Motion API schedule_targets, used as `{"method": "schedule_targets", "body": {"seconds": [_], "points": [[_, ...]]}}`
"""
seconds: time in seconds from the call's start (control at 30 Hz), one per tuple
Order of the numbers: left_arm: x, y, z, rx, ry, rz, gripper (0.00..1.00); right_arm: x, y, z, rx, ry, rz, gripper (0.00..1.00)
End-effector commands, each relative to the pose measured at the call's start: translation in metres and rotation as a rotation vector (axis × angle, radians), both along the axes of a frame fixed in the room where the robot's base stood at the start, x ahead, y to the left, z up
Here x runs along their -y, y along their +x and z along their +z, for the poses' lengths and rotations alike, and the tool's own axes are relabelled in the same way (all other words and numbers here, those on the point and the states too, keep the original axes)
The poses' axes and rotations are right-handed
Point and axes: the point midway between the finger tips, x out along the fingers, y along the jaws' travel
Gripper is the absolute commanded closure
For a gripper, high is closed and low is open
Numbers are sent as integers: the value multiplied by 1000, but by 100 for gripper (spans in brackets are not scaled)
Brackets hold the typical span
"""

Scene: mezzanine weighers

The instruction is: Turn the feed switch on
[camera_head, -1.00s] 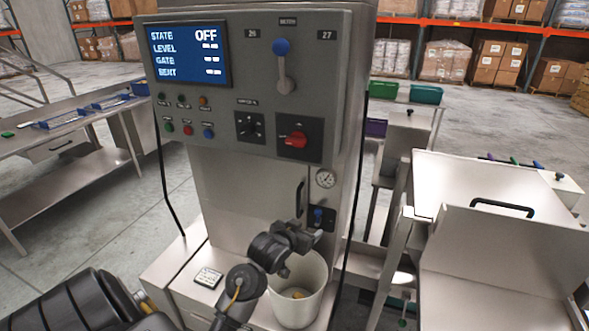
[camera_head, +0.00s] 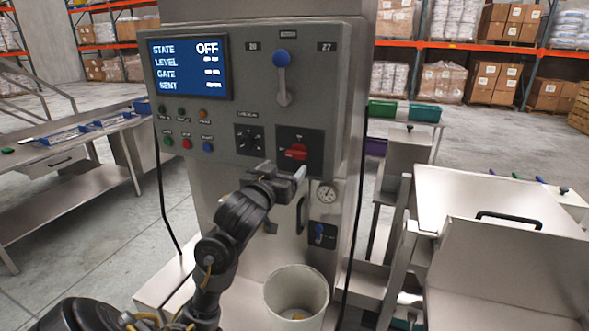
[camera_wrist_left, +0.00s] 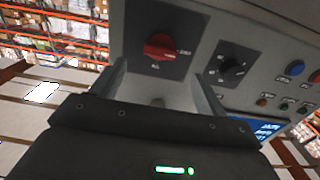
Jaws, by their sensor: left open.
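The red rotary switch (camera_head: 297,152) sits on a black plate at the lower right of the grey control panel (camera_head: 235,75). The panel's screen (camera_head: 188,63) reads STATE OFF. My left gripper (camera_head: 285,178) is just below the red switch, apart from it as far as I can tell. In the left wrist view the red switch (camera_wrist_left: 160,47) is ahead of the open fingers (camera_wrist_left: 158,85), with nothing between them. A black dial (camera_head: 249,140) is left of the switch; it also shows in the wrist view (camera_wrist_left: 232,69). My right gripper is out of view.
A blue-knobbed lever (camera_head: 282,70) is above the switch, and a small blue toggle (camera_head: 319,232) is below right. Coloured buttons (camera_head: 186,143) are at left. A white bucket (camera_head: 297,299) stands below. A steel hopper (camera_head: 500,265) is at right.

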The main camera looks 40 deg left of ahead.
Motion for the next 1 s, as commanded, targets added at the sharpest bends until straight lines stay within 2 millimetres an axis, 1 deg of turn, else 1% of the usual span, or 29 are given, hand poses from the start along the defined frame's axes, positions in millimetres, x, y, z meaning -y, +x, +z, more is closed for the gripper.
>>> {"method": "schedule_targets", "body": {"seconds": [0.03,0.13,0.2,0.3,0.4,0.6,0.87,1.0], "points": [[-4,8,-5,2,0,4,25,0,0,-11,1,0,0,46],[-11,30,-3,2,-6,2,25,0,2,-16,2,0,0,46],[-15,42,-4,2,-5,3,25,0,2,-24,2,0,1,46],[-20,57,-3,0,-3,1,25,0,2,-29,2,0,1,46],[-24,67,-1,0,-2,0,25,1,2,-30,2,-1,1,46],[-27,77,0,0,0,1,25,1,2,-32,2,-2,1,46],[-27,77,0,-1,-1,1,25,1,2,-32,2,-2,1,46],[-27,77,0,-1,0,1,44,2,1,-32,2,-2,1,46]]}}
